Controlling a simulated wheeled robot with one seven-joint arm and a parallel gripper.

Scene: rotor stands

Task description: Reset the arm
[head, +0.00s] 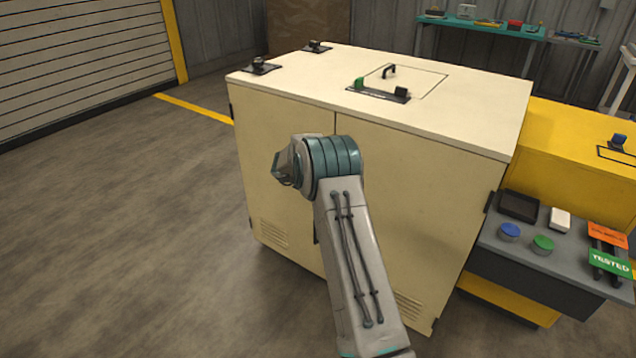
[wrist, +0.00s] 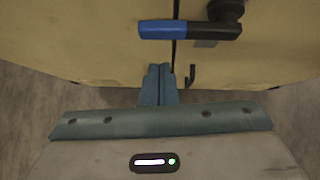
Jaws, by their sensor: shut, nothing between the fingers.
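My arm (head: 355,260) reaches up in front of the cream cabinet in the head view, its wrist folded toward the left. The gripper's fingers are hidden in that view. In the wrist view my gripper (wrist: 158,84) shows its two blue-grey fingers side by side, shut and empty. A handle with a blue grip (wrist: 168,29) and a black pivot lies level across the door seam just beyond the fingertips. A small dark hook (wrist: 191,76) is right of the fingers. I cannot tell whether the fingers touch anything.
The cream cabinet (head: 430,190) stands close behind my arm. A yellow unit (head: 560,150) and a grey shelf (head: 540,268) with pucks and trays adjoin it at the right. A teal bench (head: 480,27) is at the back. The floor (head: 110,240) at left is clear.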

